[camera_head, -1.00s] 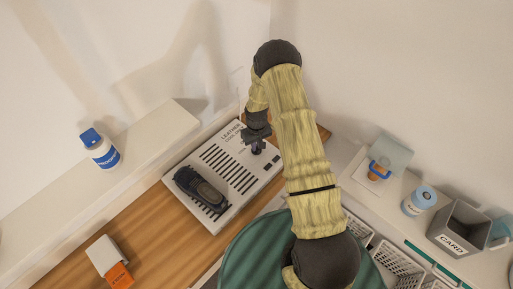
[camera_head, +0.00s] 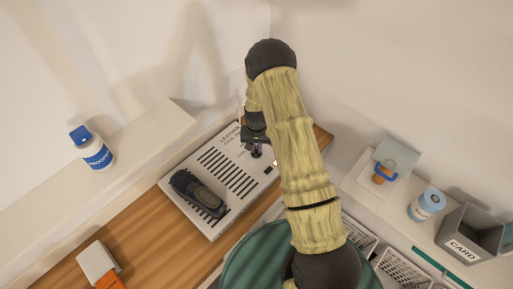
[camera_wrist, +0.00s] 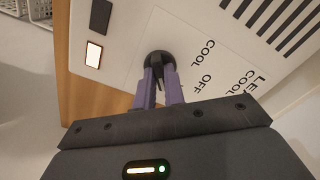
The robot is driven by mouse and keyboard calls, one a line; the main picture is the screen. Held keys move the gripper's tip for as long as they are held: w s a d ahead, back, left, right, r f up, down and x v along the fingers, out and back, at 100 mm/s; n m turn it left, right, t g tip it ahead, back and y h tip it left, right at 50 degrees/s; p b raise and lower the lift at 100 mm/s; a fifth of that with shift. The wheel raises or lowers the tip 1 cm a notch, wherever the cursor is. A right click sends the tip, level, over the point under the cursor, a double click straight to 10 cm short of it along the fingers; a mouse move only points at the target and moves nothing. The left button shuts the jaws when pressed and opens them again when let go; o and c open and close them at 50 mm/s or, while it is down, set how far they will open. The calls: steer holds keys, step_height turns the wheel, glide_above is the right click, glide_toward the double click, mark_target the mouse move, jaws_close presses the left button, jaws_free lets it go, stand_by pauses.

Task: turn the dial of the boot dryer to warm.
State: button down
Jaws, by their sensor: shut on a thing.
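The boot dryer (camera_head: 215,228) is a white box with black vent slots, standing on the wooden bench. Its round black dial (camera_wrist: 158,60) shows in the wrist view beside the printed words COOL and OFF. My gripper (camera_wrist: 160,78) has purple fingers shut on the dial's grip, one on each side. The dial's pointer is hidden, and I cannot read a WARM label. A pale lit window and a dark window sit on the panel beyond the dial. In the head view my gripper (camera_head: 256,151) reaches down to the dryer's right part and covers the dial.
A dark shoe (camera_head: 199,194) lies on the dryer's left part. A white bottle with a blue cap (camera_head: 95,153) stands on the ledge at left. A white and orange box (camera_head: 101,264) is at front left. A grey CARD bin (camera_head: 468,233) and white baskets (camera_head: 402,272) are at right.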

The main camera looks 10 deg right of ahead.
mark_target(256, 149)
steer(key=c, duration=1.5)
jaws_free()
step_height(256, 149, up, 18)
steer(key=b, duration=0.3)
steer(key=shift+f, duration=0.25)
steer(key=s+r+n+t, duration=0.1)
steer(key=s+r, duration=0.1)
steer(key=s, duration=0.5)
steer(key=s+r+n, duration=0.1)
steer(key=s+r, duration=0.1)
steer(key=s, duration=0.5)
steer(key=s+r+n+t, duration=0.1)
steer(key=s+r, duration=0.1)
steer(key=s, duration=0.5)
steer(key=shift+s+r+t, duration=0.2)
steer(key=shift+s+t, duration=0.1)
steer(key=shift+s, duration=0.1)
